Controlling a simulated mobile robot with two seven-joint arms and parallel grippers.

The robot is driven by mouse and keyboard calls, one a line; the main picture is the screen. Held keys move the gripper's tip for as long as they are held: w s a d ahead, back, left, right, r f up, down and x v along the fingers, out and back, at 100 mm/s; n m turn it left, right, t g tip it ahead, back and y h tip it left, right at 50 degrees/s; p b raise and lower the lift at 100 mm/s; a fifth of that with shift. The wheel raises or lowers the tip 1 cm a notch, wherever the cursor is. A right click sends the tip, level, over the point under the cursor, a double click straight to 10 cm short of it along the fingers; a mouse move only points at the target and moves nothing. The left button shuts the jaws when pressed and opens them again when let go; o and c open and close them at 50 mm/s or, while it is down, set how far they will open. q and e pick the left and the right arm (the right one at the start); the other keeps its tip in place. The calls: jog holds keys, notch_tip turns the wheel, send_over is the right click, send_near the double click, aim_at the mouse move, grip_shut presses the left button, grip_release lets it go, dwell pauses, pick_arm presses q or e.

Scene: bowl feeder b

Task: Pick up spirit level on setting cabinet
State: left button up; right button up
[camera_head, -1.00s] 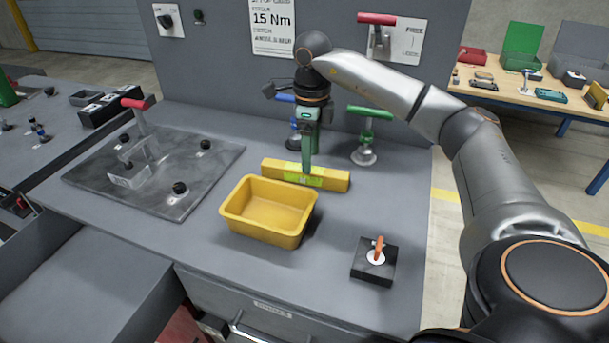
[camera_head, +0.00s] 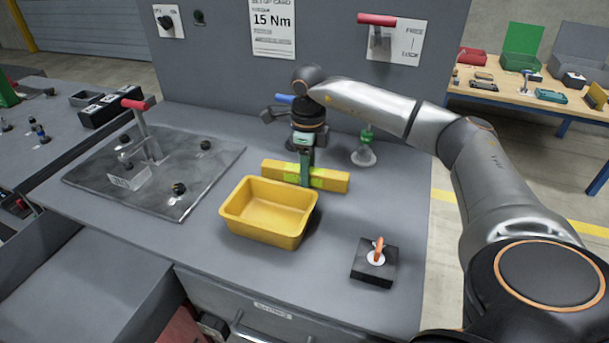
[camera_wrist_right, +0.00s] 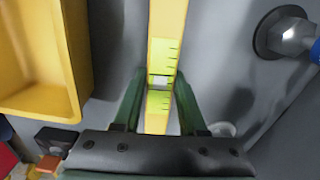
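The spirit level is a long yellow bar with green vials (camera_head: 335,181), lying on the grey cabinet top behind the yellow bin. It also shows in the right wrist view (camera_wrist_right: 165,35), running up the picture between my fingers. My right gripper (camera_head: 305,181) points down over the middle of the level. In the right wrist view its two green fingers (camera_wrist_right: 161,80) stand on either side of the bar, their tips close to its edges. They look open; whether a tip touches the bar is hard to tell. My left gripper is not in view.
The yellow bin (camera_head: 268,212) stands just in front of the level. A green-handled tool with a round foot (camera_head: 363,155) is behind it to the right. A black block with an orange lever (camera_head: 374,262) sits front right. A fixture plate (camera_head: 150,165) is at left.

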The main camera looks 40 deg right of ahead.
grip_shut()
jog(key=shift+r, duration=0.2)
dwell(0.3)
